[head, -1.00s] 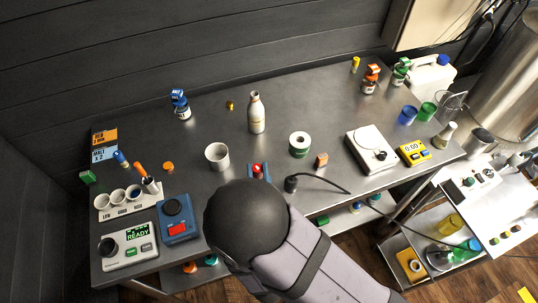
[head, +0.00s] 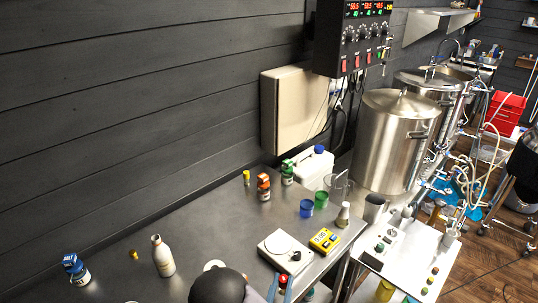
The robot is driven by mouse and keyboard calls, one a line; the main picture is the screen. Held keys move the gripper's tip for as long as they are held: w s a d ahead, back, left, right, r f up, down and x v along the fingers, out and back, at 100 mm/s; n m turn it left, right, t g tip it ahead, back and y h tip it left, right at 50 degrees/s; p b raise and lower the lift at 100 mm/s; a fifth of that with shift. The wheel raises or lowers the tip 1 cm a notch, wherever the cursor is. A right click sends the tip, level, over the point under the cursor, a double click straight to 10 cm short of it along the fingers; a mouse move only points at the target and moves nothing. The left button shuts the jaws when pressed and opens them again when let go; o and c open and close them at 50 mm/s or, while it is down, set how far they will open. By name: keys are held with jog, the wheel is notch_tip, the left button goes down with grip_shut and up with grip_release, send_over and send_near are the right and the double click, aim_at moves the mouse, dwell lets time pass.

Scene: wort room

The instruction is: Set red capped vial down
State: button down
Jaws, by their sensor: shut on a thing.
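The red capped vial (head: 283,279) shows mainly as its red cap between the blue fingers of my gripper (head: 281,288), at the bottom edge of the head view. My gripper is shut on it, just in front of the white square device (head: 284,248) on the steel bench (head: 213,226). The vial's lower part is hidden, and I cannot tell whether it touches the bench.
A yellow meter (head: 323,240) stands right of the white device. Blue (head: 306,209) and green (head: 321,200) beakers stand behind it. A white bottle (head: 163,257) and a blue-capped bottle (head: 76,270) stand left. The middle of the bench is mostly clear.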

jog(key=s+d+f+m+g+h+b, duration=0.1)
jog(key=s+d+f+m+h, duration=0.2)
jog(key=d, duration=0.8)
jog(key=shift+d+f+g+h, duration=0.25)
jog(key=shift+g+h, duration=0.05)
jog(key=shift+h, duration=0.4)
jog(key=shift+s, duration=0.1)
